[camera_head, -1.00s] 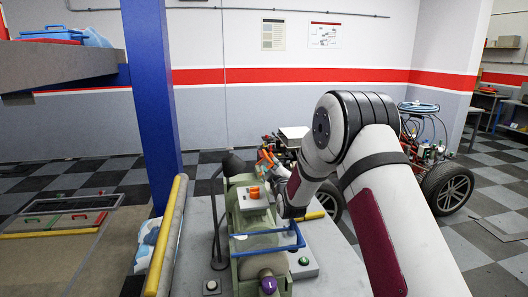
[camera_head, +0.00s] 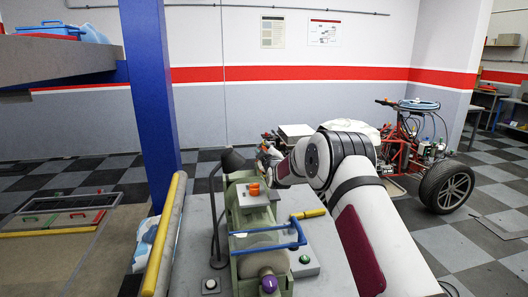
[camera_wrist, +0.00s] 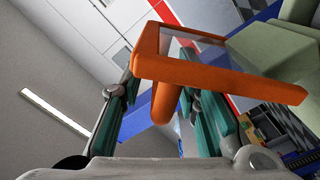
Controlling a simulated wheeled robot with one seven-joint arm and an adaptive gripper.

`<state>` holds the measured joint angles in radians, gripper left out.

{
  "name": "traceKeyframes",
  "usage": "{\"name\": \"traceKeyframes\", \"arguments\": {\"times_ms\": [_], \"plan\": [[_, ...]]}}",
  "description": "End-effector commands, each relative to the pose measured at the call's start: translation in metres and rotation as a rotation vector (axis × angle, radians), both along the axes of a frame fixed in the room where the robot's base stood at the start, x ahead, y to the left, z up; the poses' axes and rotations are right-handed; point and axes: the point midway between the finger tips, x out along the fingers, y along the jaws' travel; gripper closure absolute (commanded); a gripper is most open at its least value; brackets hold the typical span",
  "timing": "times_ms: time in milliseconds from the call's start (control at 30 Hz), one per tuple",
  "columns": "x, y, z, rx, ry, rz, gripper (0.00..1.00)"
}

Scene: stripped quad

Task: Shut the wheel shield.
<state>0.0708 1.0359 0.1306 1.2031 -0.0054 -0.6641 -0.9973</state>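The wheel shield appears as an orange frame (camera_wrist: 215,76) with a clear pane, large in the wrist view, fixed beside a pale green machine body (camera_wrist: 275,55). An orange bar (camera_wrist: 166,96) on it stands between the fingers of my gripper (camera_wrist: 163,122). The teal finger pads are apart, with gaps showing beside the bar, so my gripper looks open. In the head view, the green machine (camera_head: 246,214) stands on a grey bench; my gripper (camera_head: 266,150) is at its far end, small and partly hidden by my arm. The shield is not clearly visible there.
A blue frame (camera_head: 300,231) surrounds a grey roller at the machine's near end, with a purple knob (camera_head: 268,284) and green button (camera_head: 304,259). A yellow rail (camera_head: 161,238) runs along the left. A blue post (camera_head: 152,100) rises behind it. A wheeled vehicle (camera_head: 447,187) stands right.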

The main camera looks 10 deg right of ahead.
Motion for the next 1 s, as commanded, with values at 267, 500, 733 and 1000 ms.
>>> {"name": "traceKeyframes", "arguments": {"times_ms": [267, 500, 733, 1000], "plan": [[0.0044, 0.0, 0.0004, 0.0, 0.0, 0.0, 0.7], [0.0042, 0.0, 0.0005, 0.0, 0.0, 0.0, 1.0], [0.0041, 0.0002, 0.0002, 0.0, 0.001, 0.001, 1.0], [0.0047, -0.0031, -0.002, 0.042, 0.001, 0.0, 1.0]]}}
